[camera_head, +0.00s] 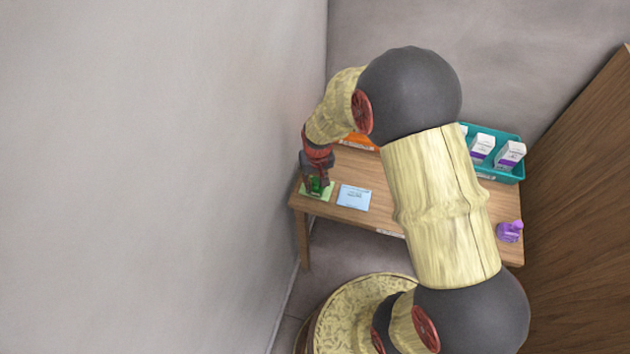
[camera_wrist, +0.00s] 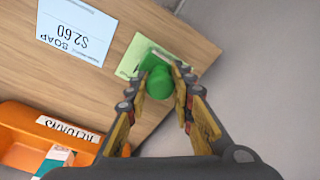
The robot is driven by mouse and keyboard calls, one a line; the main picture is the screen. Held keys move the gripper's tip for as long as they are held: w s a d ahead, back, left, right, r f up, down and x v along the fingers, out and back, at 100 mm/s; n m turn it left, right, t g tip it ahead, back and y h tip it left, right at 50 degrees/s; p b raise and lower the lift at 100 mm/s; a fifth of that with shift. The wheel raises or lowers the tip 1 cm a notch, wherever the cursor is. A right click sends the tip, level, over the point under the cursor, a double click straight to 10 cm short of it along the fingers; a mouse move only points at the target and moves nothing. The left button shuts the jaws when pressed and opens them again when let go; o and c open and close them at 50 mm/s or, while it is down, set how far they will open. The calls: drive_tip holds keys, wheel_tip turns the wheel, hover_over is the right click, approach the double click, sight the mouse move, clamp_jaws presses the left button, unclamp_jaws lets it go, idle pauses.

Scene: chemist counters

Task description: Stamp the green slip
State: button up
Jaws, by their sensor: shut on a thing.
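My gripper (camera_head: 317,180) is over the left end of the wooden table, pointing down, with its fingers shut on a green stamp (camera_wrist: 159,82). The stamp stands between both fingers in the wrist view, and a little of it shows in the head view (camera_head: 316,186). The green slip (camera_wrist: 136,50) lies flat on the table under the stamp; its edges also show around the gripper in the head view (camera_head: 327,194). The stamp covers part of the slip. I cannot tell whether the stamp's base touches the paper.
A blue slip marked SOAP $2.60 (camera_wrist: 78,30) lies beside the green slip. A teal tray (camera_head: 508,178) with white boxes and a purple stamp (camera_head: 510,232) are at right. A wall (camera_head: 200,180) rises close on the left.

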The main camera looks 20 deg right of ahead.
idle(0.4)
drive_tip(key=shift+r+p, duration=2.4)
drive_tip(key=shift+r, duration=1.1)
